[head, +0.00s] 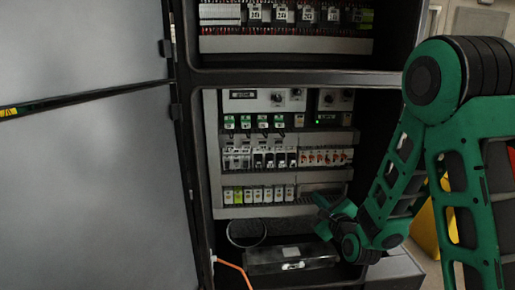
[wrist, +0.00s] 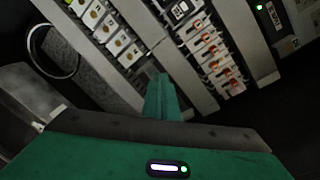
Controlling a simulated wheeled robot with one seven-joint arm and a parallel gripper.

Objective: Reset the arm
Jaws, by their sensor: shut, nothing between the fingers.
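My green arm comes in from the right in the head view and reaches down and left to the front of an open electrical cabinet (head: 214,180). My gripper (head: 319,203) is low, in front of the right side of the lower panel, below the rows of breakers. In the wrist view my gripper (wrist: 160,80) shows as narrow green fingers, closed together with nothing between them. Behind them are breaker rows (wrist: 213,60) and a light grey duct, seen tilted. I cannot tell how far the fingertips are from the panel.
The grey cabinet door (head: 90,150) stands open at the left. A yellow object (head: 425,225) shows behind my arm.

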